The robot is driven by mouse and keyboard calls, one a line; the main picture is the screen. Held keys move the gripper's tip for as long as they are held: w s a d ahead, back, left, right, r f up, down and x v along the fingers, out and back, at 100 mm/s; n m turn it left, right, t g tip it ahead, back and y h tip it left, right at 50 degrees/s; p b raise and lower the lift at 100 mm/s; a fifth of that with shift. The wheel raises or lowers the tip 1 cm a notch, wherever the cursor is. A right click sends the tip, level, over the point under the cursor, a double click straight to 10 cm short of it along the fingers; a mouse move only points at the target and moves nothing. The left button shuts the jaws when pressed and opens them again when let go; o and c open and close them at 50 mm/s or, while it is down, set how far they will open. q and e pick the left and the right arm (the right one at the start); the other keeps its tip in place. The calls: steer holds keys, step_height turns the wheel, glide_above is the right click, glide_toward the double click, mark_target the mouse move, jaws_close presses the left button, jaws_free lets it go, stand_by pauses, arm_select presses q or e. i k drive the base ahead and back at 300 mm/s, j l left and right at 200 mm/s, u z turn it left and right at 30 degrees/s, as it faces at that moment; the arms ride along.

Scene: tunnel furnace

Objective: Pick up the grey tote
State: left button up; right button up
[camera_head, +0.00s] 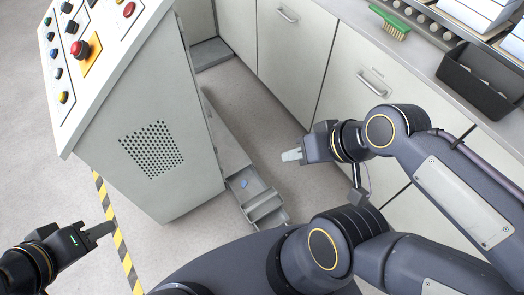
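A grey, open-topped container (267,209), which looks like the grey tote, is low down beside the foot of the control console. It has divider-like walls and a small blue spot inside. Its far end runs back along the console, and my own body is close to its near end. My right gripper (291,155) is above and to the right of it, apart from it. My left gripper (103,231) is far to the left, in front of the console, and touches nothing that I can see. The finger gap of neither gripper shows clearly.
The control console (150,150) with buttons stands at left. Cabinets (290,60) and a counter line the right side. A dark open bin (482,82) and a green brush (390,24) are on the counter. Yellow-black floor tape (120,245) runs by the console.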

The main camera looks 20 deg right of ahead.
mark_target(262, 203)
steer(key=k+z, duration=0.45)
steer(key=z, duration=0.25)
steer(key=i+j+u, duration=0.25)
steer(key=i+j, duration=0.45)
steer(key=j, duration=0.1)
